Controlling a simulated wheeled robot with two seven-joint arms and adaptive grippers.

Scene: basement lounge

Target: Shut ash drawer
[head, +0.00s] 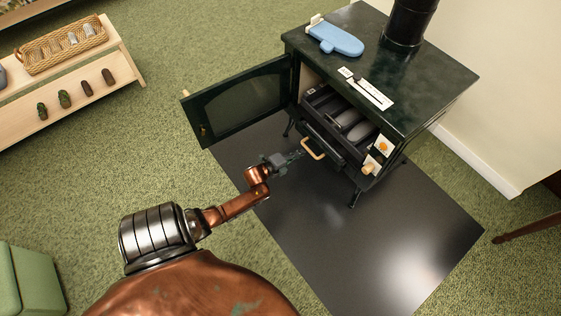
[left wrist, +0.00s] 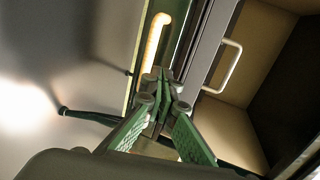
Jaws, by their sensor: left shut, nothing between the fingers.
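The dark green stove (head: 425,98) stands on a dark floor plate with its glazed door (head: 245,103) swung open to the left. Below the firebox opening is the dark ash drawer (head: 327,143), with a pale wooden handle (head: 312,150). The drawer front seems to stand out from the stove; how far is unclear. My left gripper (head: 298,155) is shut and empty, just left of the handle. In the left wrist view the shut green fingers (left wrist: 163,80) point toward the drawer front beside the wooden handle (left wrist: 154,43); contact is unclear. My right gripper is out of view.
A wire handle (left wrist: 230,66) shows at the firebox. A blue mitt (head: 336,39) lies on the stove top. A stove leg (left wrist: 88,116) stands near the gripper. The floor plate (head: 390,235) is clear in front. A wooden shelf (head: 75,75) stands at far left.

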